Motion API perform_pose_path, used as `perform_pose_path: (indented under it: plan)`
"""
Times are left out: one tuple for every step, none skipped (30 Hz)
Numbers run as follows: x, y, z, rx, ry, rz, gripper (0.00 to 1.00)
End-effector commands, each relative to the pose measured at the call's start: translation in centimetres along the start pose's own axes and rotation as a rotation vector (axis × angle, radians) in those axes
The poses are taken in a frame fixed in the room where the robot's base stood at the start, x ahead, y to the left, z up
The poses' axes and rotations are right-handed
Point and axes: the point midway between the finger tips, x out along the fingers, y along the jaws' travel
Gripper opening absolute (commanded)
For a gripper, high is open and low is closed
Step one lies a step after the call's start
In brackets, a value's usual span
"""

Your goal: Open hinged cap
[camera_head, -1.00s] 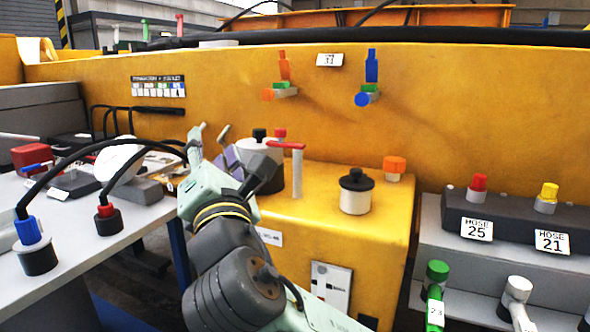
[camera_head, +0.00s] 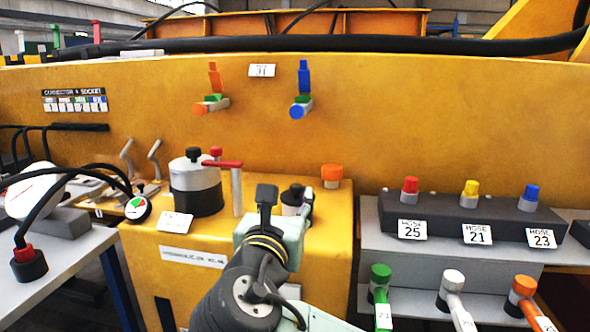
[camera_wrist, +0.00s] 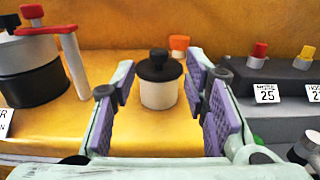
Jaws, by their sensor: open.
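A small white canister (camera_wrist: 160,93) with a black cap (camera_wrist: 159,66) and a black knob on top stands upright on the yellow block (camera_wrist: 100,130). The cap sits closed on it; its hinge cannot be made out. My gripper (camera_wrist: 162,86) is open, with purple-padded fingers to the left and right of the canister in the wrist view. Nothing is between the pads, and the canister appears ahead of them. In the head view my gripper (camera_head: 287,205) partly hides the canister and its black cap (camera_head: 293,192).
A larger grey-black pot (camera_head: 195,185) and a red-handled post (camera_head: 237,190) stand left of the canister. An orange-capped fitting (camera_head: 332,175) is behind it. Hose fittings on a dark bar (camera_head: 450,215) lie to the right. The yellow wall (camera_head: 400,140) rises behind.

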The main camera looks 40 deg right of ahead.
Motion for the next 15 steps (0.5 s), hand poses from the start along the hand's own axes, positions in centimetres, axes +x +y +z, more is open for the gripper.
perform_pose_path:
  plan:
    - [0.9,-0.1,0.4,0.003,0.005,-0.001,0.41]
    - [1.6,0.0,0.3,0.002,0.005,-0.001,0.41]
    - [2.5,-0.1,0.3,0.003,0.005,-0.002,0.41]
    - [3.1,-0.1,0.2,0.001,0.005,-0.002,0.41]
    - [3.7,0.0,0.1,0.001,0.003,-0.001,0.41]
    - [4.5,0.0,0.1,0.001,0.002,-0.001,0.41]
    - [5.0,0.0,0.1,0.001,0.002,-0.001,0.41]
    - [5.5,0.0,0.1,0.001,0.002,0.000,0.41]
    - [6.1,0.0,0.1,0.001,0.001,0.000,0.41]
    - [6.5,0.1,0.1,0.001,0.001,0.000,0.41]
    - [6.8,0.1,0.1,0.002,0.001,0.001,0.41]
    - [7.2,0.1,0.1,0.002,0.001,0.001,0.41]
    - [7.4,0.1,0.1,0.002,0.001,0.001,0.41]
    - [7.7,0.1,0.1,0.002,0.000,0.002,0.41]
    - [7.9,0.1,0.0,0.002,0.000,0.002,0.41]
